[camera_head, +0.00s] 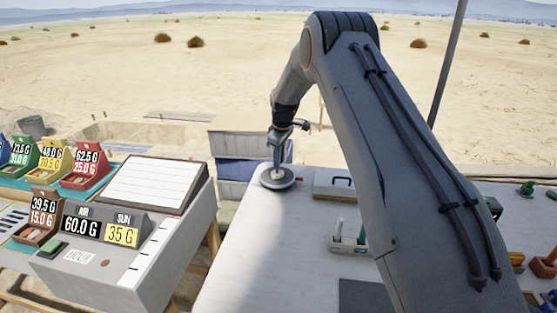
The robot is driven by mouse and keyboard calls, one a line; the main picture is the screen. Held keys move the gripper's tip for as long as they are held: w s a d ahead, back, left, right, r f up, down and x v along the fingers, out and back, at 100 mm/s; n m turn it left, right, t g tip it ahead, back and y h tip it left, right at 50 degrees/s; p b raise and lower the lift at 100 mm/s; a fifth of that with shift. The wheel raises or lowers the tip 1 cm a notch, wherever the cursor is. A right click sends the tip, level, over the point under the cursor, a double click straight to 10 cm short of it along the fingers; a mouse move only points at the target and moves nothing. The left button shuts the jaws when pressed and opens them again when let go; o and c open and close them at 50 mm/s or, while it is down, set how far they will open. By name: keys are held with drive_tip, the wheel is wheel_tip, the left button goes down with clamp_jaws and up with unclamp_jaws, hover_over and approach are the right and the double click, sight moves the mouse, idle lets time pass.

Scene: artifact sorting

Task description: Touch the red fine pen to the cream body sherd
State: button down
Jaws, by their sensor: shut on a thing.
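My gripper (279,159) points down over a round grey disc (277,183) near the far left corner of the pale table. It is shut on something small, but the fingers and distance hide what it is. A pale patch shows just below the fingertips, at the middle of the disc. I cannot tell whether it is the held thing or something lying on the disc, or whether the two touch. I cannot make out the red fine pen or the cream body sherd for certain.
A small holder (348,246) with upright tools stands on the table (262,245), right of the disc. A grey console (125,240) with number cards stands at left. Small coloured items lie at far right. The table's left front is clear.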

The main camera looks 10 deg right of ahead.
drive_tip(key=shift+f+b, duration=0.35)
drive_tip(key=shift+f, duration=0.2)
idle(1.8)
drive_tip(key=shift+r+p, duration=1.05)
drive_tip(key=shift+r, duration=3)
